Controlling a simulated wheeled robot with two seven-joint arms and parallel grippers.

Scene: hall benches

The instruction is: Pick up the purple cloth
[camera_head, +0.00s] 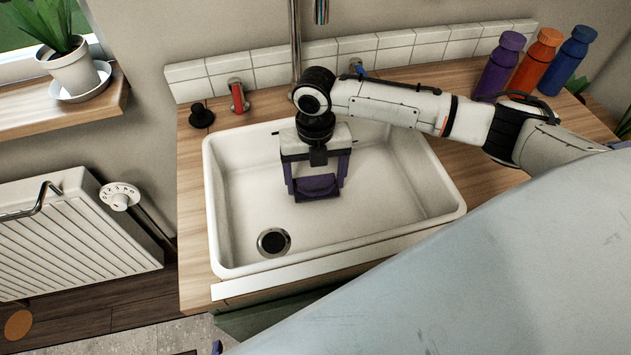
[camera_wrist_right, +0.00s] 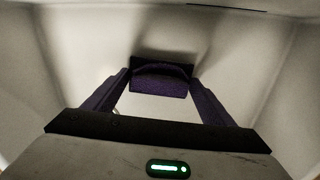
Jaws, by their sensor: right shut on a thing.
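The purple cloth (camera_head: 317,187) is between the fingertips of my right gripper (camera_head: 316,183), over the white sink basin (camera_head: 400,200). The gripper comes down from above and is shut on the cloth. In the right wrist view the folded-looking cloth (camera_wrist_right: 160,79) spans the gap between the two purple fingers of the right gripper (camera_wrist_right: 160,90). I cannot tell whether the cloth still touches the basin floor. My left gripper is not in view.
A dark drain (camera_head: 273,242) lies at the basin's front left. A tap (camera_head: 296,40) rises behind the basin. Purple (camera_head: 500,66), orange (camera_head: 537,62) and blue (camera_head: 568,60) bottles stand at the back right. A potted plant (camera_head: 75,68) sits on the left sill.

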